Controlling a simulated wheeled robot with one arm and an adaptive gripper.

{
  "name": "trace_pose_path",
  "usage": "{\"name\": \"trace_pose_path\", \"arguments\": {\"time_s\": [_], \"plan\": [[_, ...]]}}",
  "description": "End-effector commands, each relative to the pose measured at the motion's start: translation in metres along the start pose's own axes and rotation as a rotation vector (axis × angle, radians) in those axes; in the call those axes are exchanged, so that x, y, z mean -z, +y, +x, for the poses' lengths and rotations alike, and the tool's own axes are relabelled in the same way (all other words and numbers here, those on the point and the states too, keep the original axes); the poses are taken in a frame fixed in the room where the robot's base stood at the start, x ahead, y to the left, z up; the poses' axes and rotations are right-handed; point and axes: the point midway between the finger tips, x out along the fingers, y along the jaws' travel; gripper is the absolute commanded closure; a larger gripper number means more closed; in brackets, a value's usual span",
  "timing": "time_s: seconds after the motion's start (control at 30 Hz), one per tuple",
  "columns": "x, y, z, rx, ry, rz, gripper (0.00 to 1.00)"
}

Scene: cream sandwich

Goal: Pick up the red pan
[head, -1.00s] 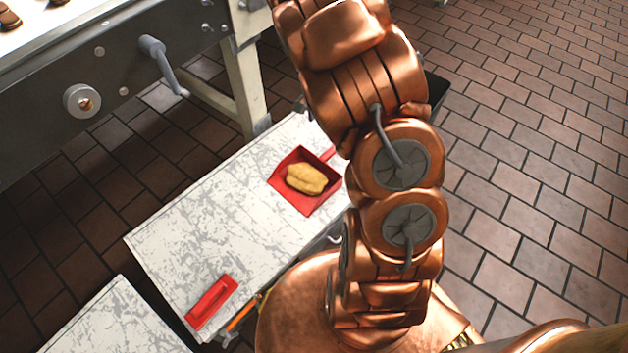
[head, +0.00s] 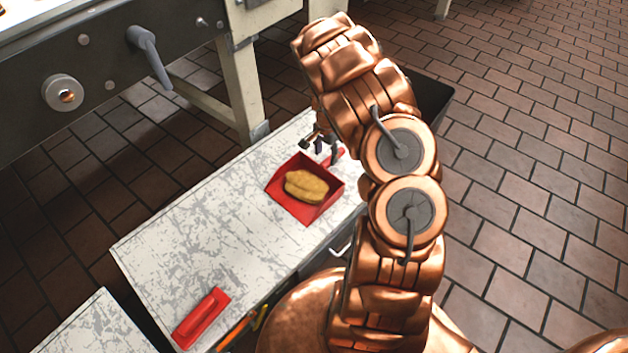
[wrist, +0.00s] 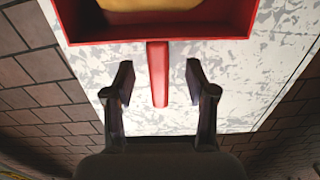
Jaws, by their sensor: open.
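The red pan (head: 293,206) is a square tray with raised walls and a short red handle, lying on the white speckled worktop (head: 190,235). A yellow-brown piece of food (head: 306,186) lies in it. In the wrist view the pan's near wall (wrist: 160,41) is at the top, and its handle (wrist: 158,75) points down between my two fingers. My gripper (wrist: 157,82) is open, with one finger on each side of the handle and a gap to both. In the head view my gripper (head: 327,145) is at the handle's end of the pan, partly hidden by my arm.
A red tool (head: 201,318) lies near the worktop's lower left edge. A grey machine (head: 110,70) with a knob and a lever stands behind at upper left. Another white surface (head: 95,330) is at lower left. The brick-tiled floor on the right is open.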

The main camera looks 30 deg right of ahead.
Motion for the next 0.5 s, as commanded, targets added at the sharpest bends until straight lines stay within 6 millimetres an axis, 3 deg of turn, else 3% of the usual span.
{"name": "trace_pose_path", "arguments": {"time_s": [0.3, 0.5], "plan": [[0.002, 0.002, 0.042, -0.002, -0.001, -0.002, 0.44], [0.002, 0.002, 0.045, -0.001, -0.001, -0.001, 0.44]]}}
